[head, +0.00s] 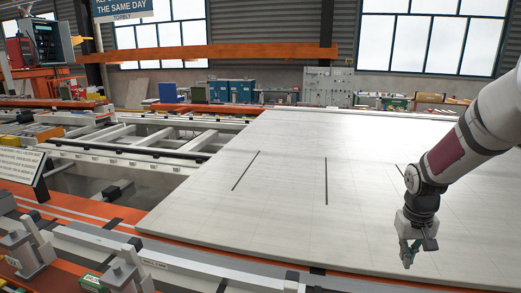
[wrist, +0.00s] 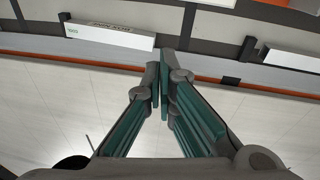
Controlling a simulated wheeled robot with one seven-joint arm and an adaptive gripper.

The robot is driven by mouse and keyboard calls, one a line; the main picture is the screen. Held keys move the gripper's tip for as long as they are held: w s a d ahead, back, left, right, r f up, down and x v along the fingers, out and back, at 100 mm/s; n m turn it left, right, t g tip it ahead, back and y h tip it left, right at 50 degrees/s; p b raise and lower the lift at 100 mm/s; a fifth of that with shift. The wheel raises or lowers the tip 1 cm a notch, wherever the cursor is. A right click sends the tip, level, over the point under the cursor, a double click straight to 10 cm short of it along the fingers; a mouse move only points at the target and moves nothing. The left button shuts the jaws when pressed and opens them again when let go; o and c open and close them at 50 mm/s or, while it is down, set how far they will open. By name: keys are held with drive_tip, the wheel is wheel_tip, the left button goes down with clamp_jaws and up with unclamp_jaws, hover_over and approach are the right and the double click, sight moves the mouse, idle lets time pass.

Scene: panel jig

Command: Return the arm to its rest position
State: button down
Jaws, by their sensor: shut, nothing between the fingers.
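My gripper (head: 408,254) hangs from my arm at the right of the head view, above the near right part of a large pale panel (head: 250,205). In the wrist view my gripper (wrist: 162,85) has its two fingertips together, with nothing between them. The panel (wrist: 60,100) shows behind the fingers there, with its orange-edged border beyond. The gap between the fingertips and the panel is hard to judge.
Dark lines (head: 326,181) mark the panel's top. An orange and grey rail with clamps (head: 120,270) runs along the near edge. An open frame (head: 150,140) lies left. A sign (head: 22,165) and a control box (head: 45,40) stand left. The panel's middle is clear.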

drive_tip(key=s+a+r+t, duration=0.1)
drive_tip(key=s+a+r, duration=0.2)
drive_tip(key=a+r, duration=0.55)
drive_tip(key=s+a+r+t, duration=0.1)
drive_tip(key=s+a+r, duration=0.3)
drive_tip(key=s, duration=0.2)
drive_tip(key=s+a+r+n+t+y, duration=0.1)
drive_tip(key=s+a+r, duration=0.2)
drive_tip(key=s, duration=0.4)
drive_tip(key=s+a+r+n+t, duration=0.1)
drive_tip(key=s+a+r, duration=0.3)
drive_tip(key=s+a, duration=0.1)
drive_tip(key=shift+s+a+r+t+y+b, duration=0.2)
drive_tip(key=shift+s+r+t+y+b, duration=0.15)
drive_tip(key=shift+s, duration=0.4)
